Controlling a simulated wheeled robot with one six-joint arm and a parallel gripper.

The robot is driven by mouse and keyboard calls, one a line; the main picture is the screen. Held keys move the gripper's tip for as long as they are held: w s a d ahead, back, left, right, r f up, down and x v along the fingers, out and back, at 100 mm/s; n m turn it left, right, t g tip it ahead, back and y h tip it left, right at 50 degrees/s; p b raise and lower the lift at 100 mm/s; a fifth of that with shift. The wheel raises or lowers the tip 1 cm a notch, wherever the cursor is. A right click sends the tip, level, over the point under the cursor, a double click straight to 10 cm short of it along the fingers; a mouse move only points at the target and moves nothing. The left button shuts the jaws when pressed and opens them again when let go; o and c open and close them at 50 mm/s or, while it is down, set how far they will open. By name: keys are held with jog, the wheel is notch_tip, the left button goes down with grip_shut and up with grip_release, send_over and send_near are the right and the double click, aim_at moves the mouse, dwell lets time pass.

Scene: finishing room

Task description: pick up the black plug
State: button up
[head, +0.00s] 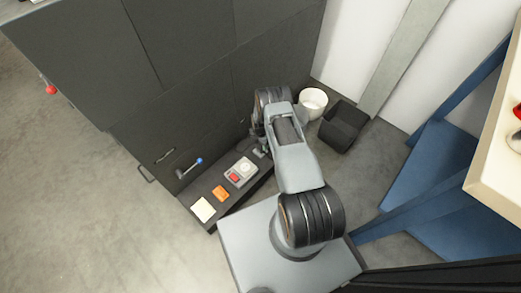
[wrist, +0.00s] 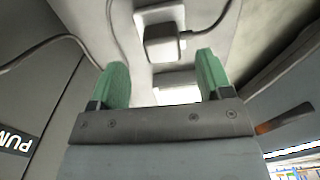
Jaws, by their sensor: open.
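A plug (wrist: 161,43) with a dark cable running off to the right sits at a pale socket plate (wrist: 158,14) in the wrist view. It looks grey there rather than clearly black. My gripper (wrist: 163,72) is open, its two green-padded fingers spread and nothing between them. The plug lies beyond the fingertips, roughly centred between them. In the head view my gripper (head: 260,141) is partly hidden by my arm, close to the dark cabinet front, and I cannot make out the plug.
A low dark ledge (head: 207,184) holds a cream block, an orange block (head: 220,193) and a grey device (head: 241,172). A white bin (head: 312,102) and black bin (head: 343,126) stand at the back. Another cable (wrist: 45,46) crosses left in the wrist view.

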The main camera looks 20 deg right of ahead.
aim_at(261, 147)
notch_tip(261, 147, down, 4)
jog(key=shift+s+f+b, duration=0.15)
jog(key=shift+f+b, duration=0.1)
jog(key=shift+b, duration=0.65)
jog(key=shift+c, duration=0.2)
jog(key=c, duration=0.9)
